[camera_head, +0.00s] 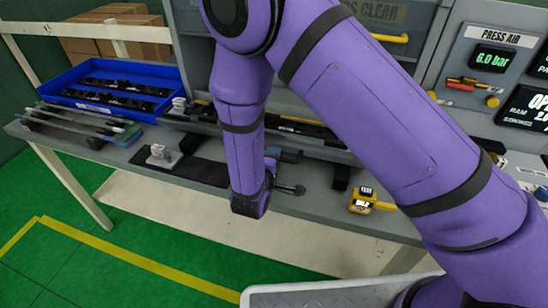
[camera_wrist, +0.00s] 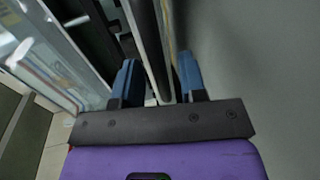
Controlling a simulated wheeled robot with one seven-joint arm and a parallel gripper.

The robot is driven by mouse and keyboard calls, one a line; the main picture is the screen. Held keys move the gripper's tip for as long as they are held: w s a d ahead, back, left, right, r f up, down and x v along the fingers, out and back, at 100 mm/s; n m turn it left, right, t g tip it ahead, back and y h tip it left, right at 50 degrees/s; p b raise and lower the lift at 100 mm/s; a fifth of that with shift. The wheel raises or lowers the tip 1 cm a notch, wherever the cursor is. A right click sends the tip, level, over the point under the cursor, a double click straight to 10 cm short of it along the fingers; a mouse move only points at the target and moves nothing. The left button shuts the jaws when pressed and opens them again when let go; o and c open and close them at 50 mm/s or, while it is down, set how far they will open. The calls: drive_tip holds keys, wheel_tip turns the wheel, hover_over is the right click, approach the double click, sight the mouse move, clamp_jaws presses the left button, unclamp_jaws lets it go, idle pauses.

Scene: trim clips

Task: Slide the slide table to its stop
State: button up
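A long grey rail-like assembly (camera_head: 325,152) carrying black parts runs along the bench below the press; it looks like the slide table, but I cannot tell its stop or how far it has travelled. My arm covers its middle. My gripper is at the bench front behind my purple wrist, its blue fingers (camera_head: 281,155) partly showing near the rail. In the wrist view my gripper (camera_wrist: 158,80) has its two blue fingers apart, one on each side of a narrow grey bar (camera_wrist: 163,60). Gaps seem to show beside the bar, and contact is not clear.
A blue bin (camera_head: 100,75) of black parts stands at the left on the grey bench (camera_head: 315,185). Long strips (camera_head: 75,120) lie in front of it. A yellow handheld device (camera_head: 368,202) lies to the right. A pressure panel (camera_head: 490,60) reads 6.0 bar.

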drive_tip(key=shift+w+d+f, duration=0.1)
drive_tip(key=shift+w+d, duration=0.1)
drive_tip(key=shift+w, duration=0.3)
clamp_jaws()
drive_tip(key=r+x, duration=0.1)
drive_tip(key=x, duration=0.7)
drive_tip(key=r+x, duration=0.2)
drive_tip(key=x, duration=0.7)
drive_tip(key=w+r+x, duration=0.1)
drive_tip(key=r+x, duration=0.1)
drive_tip(key=x, duration=0.6)
drive_tip(key=shift+w+d+r, duration=0.15)
drive_tip(key=shift+w+d, duration=0.05)
drive_tip(key=shift+w, duration=0.1)
drive_tip(key=shift+w+r, duration=0.1)
drive_tip(key=shift+d, duration=0.1)
